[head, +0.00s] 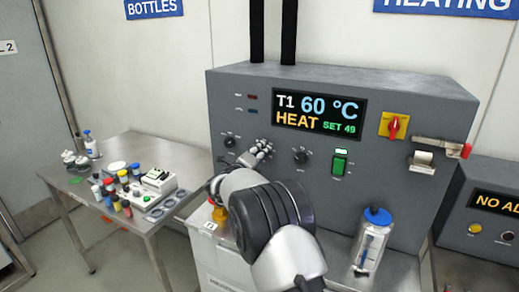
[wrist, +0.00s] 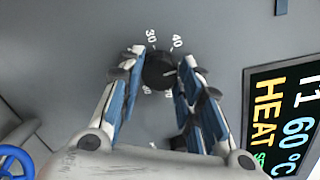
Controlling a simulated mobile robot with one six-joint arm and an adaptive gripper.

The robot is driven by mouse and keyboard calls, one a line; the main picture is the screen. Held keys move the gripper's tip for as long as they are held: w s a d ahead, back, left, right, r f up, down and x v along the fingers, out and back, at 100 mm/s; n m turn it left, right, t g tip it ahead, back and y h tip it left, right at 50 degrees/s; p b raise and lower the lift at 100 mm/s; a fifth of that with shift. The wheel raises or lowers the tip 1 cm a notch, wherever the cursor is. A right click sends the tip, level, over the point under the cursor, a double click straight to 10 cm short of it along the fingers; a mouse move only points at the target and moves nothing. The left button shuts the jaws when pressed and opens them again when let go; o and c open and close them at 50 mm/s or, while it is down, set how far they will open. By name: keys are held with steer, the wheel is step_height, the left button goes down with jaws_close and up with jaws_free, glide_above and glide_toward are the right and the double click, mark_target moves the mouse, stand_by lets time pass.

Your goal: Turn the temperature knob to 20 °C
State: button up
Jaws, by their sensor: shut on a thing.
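The temperature knob (wrist: 158,70) is a round black dial on the grey panel. In the wrist view it sits between the two fingertips of my gripper (wrist: 162,66), which is shut on it. A pale mark shows on its right side. The numbers 30 and 40 show beside it; other dial numbers are partly hidden by the fingers. In the head view my gripper (head: 262,150) covers the knob. The display (head: 319,114) reads T1 60 °C, HEAT, SET 49; part of it also shows in the wrist view (wrist: 284,118).
Other black knobs flank my gripper, one on the left (head: 230,141) and one on the right (head: 301,156). A green switch (head: 339,163), a red-and-yellow switch (head: 394,125) and a blue-capped bottle (head: 371,242) are further right. A table (head: 150,225) with small bottles stands left.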

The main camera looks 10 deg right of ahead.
steer(key=n+h+p, duration=0.1)
steer(key=n+p, duration=0.4)
steer(key=n, duration=0.7)
steer(key=n+h+p, duration=0.1)
steer(key=n+p, duration=0.5)
steer(key=n, duration=0.6)
steer(key=shift+w+a+f+n+g+p, duration=0.1)
steer(key=shift+a+n+g+p, duration=0.05)
steer(key=shift+n+g+p, duration=0.2)
stand_by(0.4)
steer(key=o, duration=1.1)
steer(key=shift+c, duration=0.2)
